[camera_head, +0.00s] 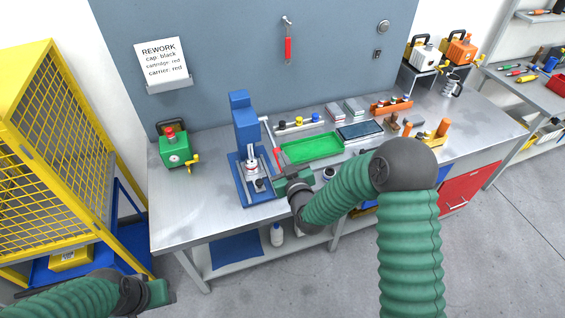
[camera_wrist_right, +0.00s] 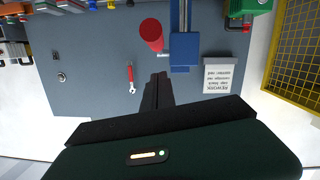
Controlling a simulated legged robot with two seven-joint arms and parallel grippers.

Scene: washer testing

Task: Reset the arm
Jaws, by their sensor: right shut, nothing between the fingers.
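The blue press (camera_head: 243,125) stands upright on the metal bench, with its blue base below. Its lever shows as a pale rod with a red grip (camera_head: 278,170) beside my right gripper. The red grip (camera_wrist_right: 151,30) and blue press (camera_wrist_right: 185,52) show upside down in the right wrist view. My right gripper (camera_head: 281,180) is at the press's right side; its dark fingers (camera_wrist_right: 158,80) are shut and empty, with the red grip beyond the tips. Contact cannot be told. My left gripper (camera_head: 166,290) is low at the lower left, off the bench; its jaws are unclear.
A green tray (camera_head: 312,148) lies right of the press. A green box with a red button (camera_head: 174,148) stands left. Orange and black items crowd the bench's right side. A yellow cage (camera_head: 60,150) stands at left. The bench's front left is bare.

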